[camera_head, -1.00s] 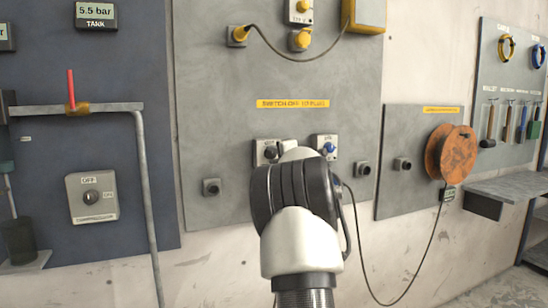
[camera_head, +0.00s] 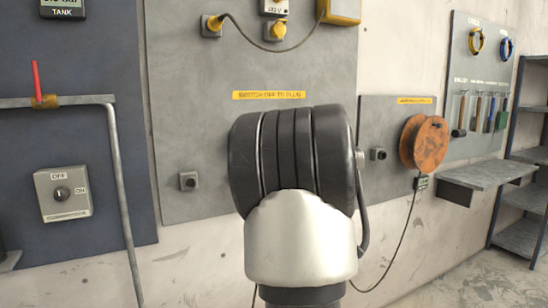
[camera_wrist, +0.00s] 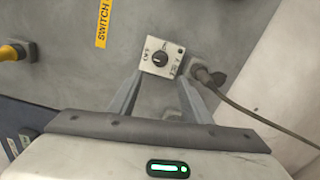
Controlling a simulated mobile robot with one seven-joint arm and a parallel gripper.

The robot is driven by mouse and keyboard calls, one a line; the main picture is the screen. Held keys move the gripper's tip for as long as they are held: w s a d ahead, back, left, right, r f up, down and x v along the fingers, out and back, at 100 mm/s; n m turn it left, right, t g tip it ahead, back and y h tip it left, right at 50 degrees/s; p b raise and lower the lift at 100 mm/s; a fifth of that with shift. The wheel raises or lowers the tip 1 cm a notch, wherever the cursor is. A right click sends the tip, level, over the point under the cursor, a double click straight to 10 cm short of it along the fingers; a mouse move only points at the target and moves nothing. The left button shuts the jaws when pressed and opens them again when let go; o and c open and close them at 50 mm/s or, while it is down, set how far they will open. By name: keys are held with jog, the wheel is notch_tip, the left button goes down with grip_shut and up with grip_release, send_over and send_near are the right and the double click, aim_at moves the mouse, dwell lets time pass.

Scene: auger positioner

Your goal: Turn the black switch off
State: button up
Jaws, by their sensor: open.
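In the wrist view, the black switch (camera_wrist: 162,58) is a round black knob on a small light plate with printed marks. The plate looks tilted in this view. My gripper (camera_wrist: 161,82) is open and empty, with one finger at each side of the lower part of the plate. The knob lies just beyond the fingertips, between their lines. I cannot tell whether the fingers touch the plate. In the head view, my arm hides the switch and my gripper.
A plug with a dark cable (camera_wrist: 207,77) sits right beside the switch plate in the wrist view. A yellow label (camera_head: 268,95) is on the grey panel. An orange reel (camera_head: 424,143) and a shelf (camera_head: 487,174) are at the right; another switch box (camera_head: 63,193) is at the left.

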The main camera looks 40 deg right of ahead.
jog(key=shift+v, duration=2.75)
jog(key=shift+a, duration=0.1)
